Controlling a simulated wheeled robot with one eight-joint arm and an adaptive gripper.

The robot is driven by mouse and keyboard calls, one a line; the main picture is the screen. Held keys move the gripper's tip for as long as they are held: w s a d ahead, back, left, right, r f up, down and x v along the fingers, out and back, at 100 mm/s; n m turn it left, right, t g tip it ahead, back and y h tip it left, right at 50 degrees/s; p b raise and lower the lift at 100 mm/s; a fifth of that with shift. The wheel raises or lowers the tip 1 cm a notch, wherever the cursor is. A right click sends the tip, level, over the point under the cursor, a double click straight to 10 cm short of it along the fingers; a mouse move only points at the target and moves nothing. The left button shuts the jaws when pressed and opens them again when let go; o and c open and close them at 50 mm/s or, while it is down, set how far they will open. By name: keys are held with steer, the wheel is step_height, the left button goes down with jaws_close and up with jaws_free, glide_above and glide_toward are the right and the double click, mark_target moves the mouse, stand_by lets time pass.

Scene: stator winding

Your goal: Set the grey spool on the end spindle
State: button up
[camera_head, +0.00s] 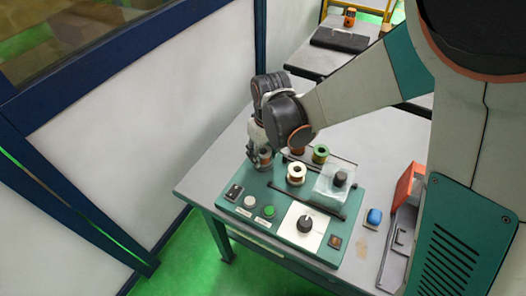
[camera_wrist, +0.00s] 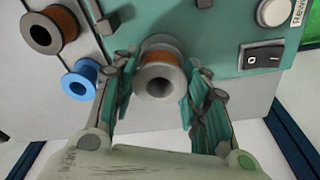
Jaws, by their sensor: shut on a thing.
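A grey spool (camera_wrist: 158,82) wound with copper-brown wire sits between the teal-padded fingers of my gripper (camera_wrist: 158,95) in the wrist view. My gripper is shut on it. In the head view the spool (camera_head: 265,155) shows at the lower end of my gripper (camera_head: 262,160), by the back left corner of the teal winding machine (camera_head: 345,243). The end spindle is not visible, and I cannot tell whether the spool is around it or above it.
A white spool (camera_head: 296,174) and a green spool (camera_head: 320,154) stand right of my gripper. The wrist view shows a blue spool (camera_wrist: 80,79) and a dark-flanged copper spool (camera_wrist: 50,29). A rocker switch (camera_head: 234,192) is near the machine's left edge.

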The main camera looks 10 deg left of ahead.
steer(key=shift+f+b, duration=0.55)
steer(key=shift+b, duration=0.05)
stand_by(0.6)
steer(key=o, duration=1.4)
steer(key=shift+c, duration=0.2)
steer(key=shift+r, duration=0.1)
steer(key=shift+r+p, duration=2.35)
steer(key=shift+r, duration=1.1)
